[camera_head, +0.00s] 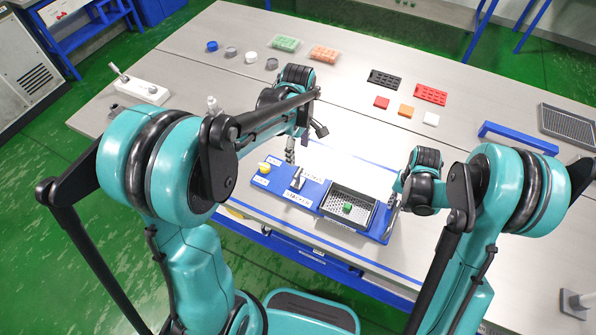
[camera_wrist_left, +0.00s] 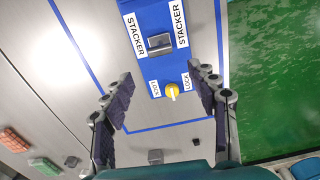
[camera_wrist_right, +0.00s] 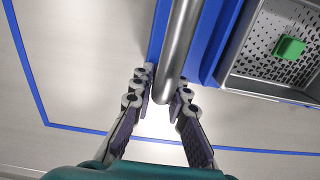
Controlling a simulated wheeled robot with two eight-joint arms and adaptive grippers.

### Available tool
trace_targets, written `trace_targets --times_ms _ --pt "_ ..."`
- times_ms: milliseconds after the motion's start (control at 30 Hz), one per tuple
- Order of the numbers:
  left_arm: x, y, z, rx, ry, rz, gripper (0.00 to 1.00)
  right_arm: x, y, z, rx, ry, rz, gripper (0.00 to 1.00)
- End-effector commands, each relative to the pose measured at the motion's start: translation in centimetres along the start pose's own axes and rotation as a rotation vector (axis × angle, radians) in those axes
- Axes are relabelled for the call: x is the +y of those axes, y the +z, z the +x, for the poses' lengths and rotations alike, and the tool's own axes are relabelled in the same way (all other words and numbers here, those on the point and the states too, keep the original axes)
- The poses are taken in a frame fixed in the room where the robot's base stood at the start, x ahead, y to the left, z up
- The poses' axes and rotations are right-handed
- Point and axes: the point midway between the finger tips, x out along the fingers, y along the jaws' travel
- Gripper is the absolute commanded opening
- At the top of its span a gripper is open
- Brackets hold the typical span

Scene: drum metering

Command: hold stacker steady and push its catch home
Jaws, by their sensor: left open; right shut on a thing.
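The stacker is a blue base (camera_head: 318,193) labelled STACKER, on the table's near side. Its catch, a yellow knob with a white pointer (camera_head: 264,168), sits at its left end. In the left wrist view the knob (camera_wrist_left: 172,90) lies between LOCK labels, beyond my open left fingers. My left gripper (camera_head: 290,150) is open and empty above the base's left end, apart from the knob. My right gripper (camera_wrist_right: 164,85) is shut on the grey round handle bar (camera_wrist_right: 178,50) at the stacker's right end; its fingertips are partly hidden in the head view.
A perforated metal tray (camera_head: 334,209) with a green block (camera_head: 347,208) sits on the base. A metal upright (camera_head: 298,179) stands between knob and tray. Caps, racks and coloured squares lie at the back. A blue handle (camera_head: 517,137) and grey grid (camera_head: 567,126) are at right.

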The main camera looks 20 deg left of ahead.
Motion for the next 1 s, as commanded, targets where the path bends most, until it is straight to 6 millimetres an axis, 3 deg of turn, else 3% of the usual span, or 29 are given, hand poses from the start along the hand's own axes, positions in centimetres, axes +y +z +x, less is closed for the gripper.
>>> trace_targets --times_ms 167,500,700,1000 --pt "0.1 0.0 1.1 0.0 0.0 -0.042 0.59 0.0 0.0 0.0 0.001 0.0 0.0 0.0" --pt "0.1 0.0 7.8 0.0 0.0 -0.039 0.59 0.0 0.0 0.0 0.001 0.0 0.0 0.0" --pt "0.1 0.0 10.8 0.0 0.001 -0.038 0.59 0.0 0.0 0.0 0.001 0.0 0.0 0.0" --pt "0.0 0.0 12.0 0.0 0.001 -0.038 0.59 0.0 0.0 0.0 0.001 0.0 0.0 0.0"
